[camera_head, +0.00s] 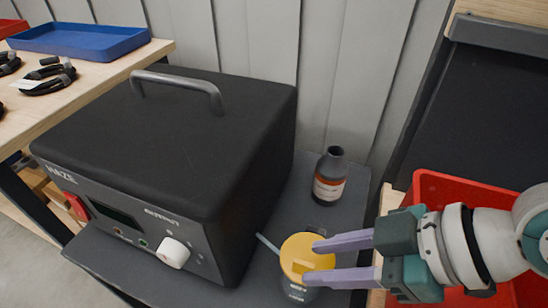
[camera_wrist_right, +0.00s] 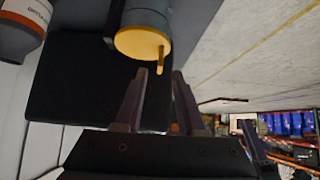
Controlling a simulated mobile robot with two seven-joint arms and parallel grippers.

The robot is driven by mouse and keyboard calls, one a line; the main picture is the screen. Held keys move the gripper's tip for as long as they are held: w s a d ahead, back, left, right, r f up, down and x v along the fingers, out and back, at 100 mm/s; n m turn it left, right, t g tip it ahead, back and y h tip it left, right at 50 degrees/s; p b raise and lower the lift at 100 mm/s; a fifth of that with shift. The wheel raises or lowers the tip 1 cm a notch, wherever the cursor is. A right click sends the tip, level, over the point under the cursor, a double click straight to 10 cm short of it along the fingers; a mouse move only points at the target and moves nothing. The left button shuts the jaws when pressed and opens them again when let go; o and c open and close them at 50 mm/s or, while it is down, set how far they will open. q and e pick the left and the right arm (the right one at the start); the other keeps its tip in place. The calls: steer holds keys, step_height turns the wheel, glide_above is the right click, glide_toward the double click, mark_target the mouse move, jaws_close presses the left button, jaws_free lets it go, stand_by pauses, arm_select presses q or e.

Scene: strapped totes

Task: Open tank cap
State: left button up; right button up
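In the head view the fingertips overlap the cap's right edge. In the right wrist view the open fingers (camera_wrist_right: 160,74) point at the tab, with nothing clearly between them; contact cannot be told. My left gripper is not in view.
The black machine (camera_head: 175,135) with a top handle stands left of the tank on a dark shelf (camera_head: 120,280). A dark bottle (camera_head: 330,178) stands behind the tank. A red tote (camera_head: 440,185) is at right. A bench (camera_head: 120,65) carries a blue tray (camera_head: 80,40).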

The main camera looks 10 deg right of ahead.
mark_target(305, 263)
steer(key=shift+b+x, duration=0.35)
steer(key=shift+x, duration=1.65)
jaws_close()
